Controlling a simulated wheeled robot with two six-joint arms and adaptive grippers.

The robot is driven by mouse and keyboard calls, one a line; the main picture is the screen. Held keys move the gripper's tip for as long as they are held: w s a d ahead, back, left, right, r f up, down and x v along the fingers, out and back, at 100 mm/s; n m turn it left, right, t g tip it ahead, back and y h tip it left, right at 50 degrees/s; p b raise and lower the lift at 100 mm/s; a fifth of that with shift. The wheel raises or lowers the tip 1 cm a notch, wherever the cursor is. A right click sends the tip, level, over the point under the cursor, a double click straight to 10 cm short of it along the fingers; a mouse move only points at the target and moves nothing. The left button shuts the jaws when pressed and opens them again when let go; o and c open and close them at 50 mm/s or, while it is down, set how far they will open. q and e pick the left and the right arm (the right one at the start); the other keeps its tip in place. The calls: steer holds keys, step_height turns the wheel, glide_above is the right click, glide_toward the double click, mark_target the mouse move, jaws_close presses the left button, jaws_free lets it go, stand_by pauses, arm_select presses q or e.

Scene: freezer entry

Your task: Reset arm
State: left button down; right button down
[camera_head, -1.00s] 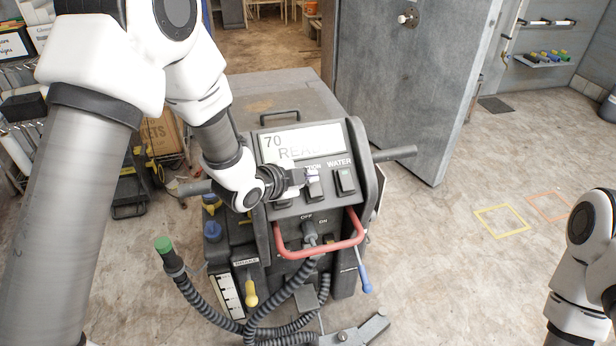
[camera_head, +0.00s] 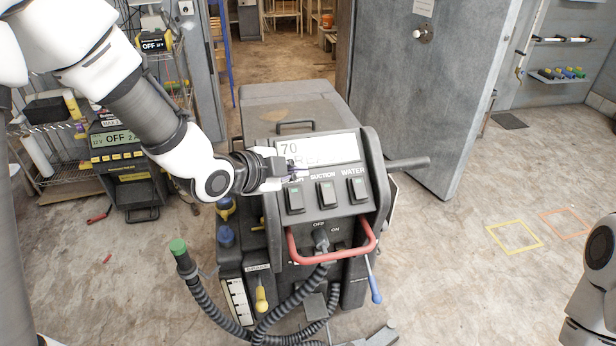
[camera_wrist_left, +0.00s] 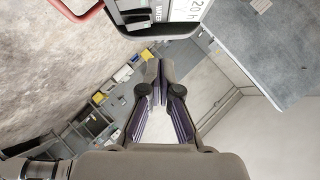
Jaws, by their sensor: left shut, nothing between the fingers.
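My left gripper (camera_head: 292,169) is in front of the left part of the display (camera_head: 340,150) on the grey floor-cleaning machine (camera_head: 290,98), just above its switches. It covers part of the display text, where "70" still shows. In the left wrist view its fingers (camera_wrist_left: 155,64) meet at the tips with nothing between them. The SUCTION switch (camera_head: 326,194) and WATER switch (camera_head: 358,190) are uncovered, with another switch (camera_head: 295,200) to their left. My right arm shows at the lower right edge; its gripper is out of view.
The machine has a red handle (camera_head: 333,256) and a green-capped hose (camera_head: 178,247). A heavy grey door (camera_head: 415,90) stands behind it. A charger (camera_head: 125,165) and wire shelf are at left. Floor with yellow (camera_head: 515,236) and orange (camera_head: 566,223) squares is clear at right.

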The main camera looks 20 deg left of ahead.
arm_select(q)
steer(key=s+f+n+g+y, duration=0.1)
steer(key=s+f+g, duration=0.35)
steer(key=f, duration=0.85)
steer(key=s+f+n+g, duration=0.1)
steer(key=s+f+g, duration=0.1)
steer(key=s+f, duration=0.85)
steer(key=s+a+f+n+g+y, duration=0.2)
steer(key=s+f+n+g+y, duration=0.1)
steer(key=s+f+n, duration=1)
steer(key=shift+s+a+f+n+g, duration=0.3)
steer(key=shift+s+a+f+g, duration=0.15)
steer(key=shift+g, duration=0.4)
